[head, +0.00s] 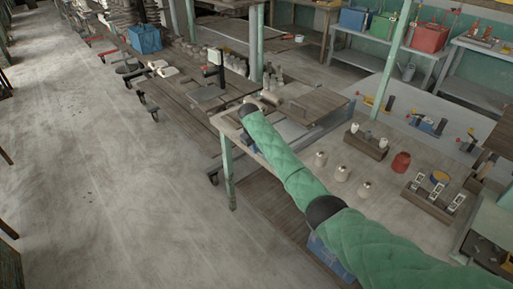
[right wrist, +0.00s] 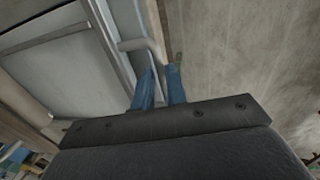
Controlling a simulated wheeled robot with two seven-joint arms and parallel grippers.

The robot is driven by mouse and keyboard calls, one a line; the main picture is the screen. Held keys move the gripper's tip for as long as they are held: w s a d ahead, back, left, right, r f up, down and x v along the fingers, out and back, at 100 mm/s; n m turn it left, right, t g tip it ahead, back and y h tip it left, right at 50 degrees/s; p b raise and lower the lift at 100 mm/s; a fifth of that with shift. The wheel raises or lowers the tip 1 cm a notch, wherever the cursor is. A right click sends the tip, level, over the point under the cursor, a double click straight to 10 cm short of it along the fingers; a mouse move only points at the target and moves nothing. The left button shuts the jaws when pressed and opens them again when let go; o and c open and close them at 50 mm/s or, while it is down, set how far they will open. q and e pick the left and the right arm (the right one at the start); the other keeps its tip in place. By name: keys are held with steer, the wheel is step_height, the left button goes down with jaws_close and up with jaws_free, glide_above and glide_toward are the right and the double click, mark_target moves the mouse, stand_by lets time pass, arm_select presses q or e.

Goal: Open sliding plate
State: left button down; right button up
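A flat grey plate (right wrist: 72,72) with a raised frame fills the left of the right wrist view. A bent grey bar handle (right wrist: 140,44) stands at its right edge. My right gripper (right wrist: 159,72) has its blue fingers on either side of the handle's lower end. The gap between the fingers is narrow and the bar appears to fill it. In the head view my green-sleeved right arm reaches to the table's near left corner, and the sleeve hides most of the gripper and handle. A pale grey surface (head: 287,130) shows just beyond the arm. My left gripper is not in view.
The worktable (head: 300,222) carries several small pale bottles, a red jar (head: 400,163) and a wooden tool tray (head: 432,200) on its right part. A wooden bottle rack (head: 366,142) stands behind. The concrete floor (head: 110,200) to the left is open.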

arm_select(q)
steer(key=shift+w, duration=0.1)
arm_select(e)
steer(key=shift+o, duration=1.4)
steer(key=shift+r, duration=0.1)
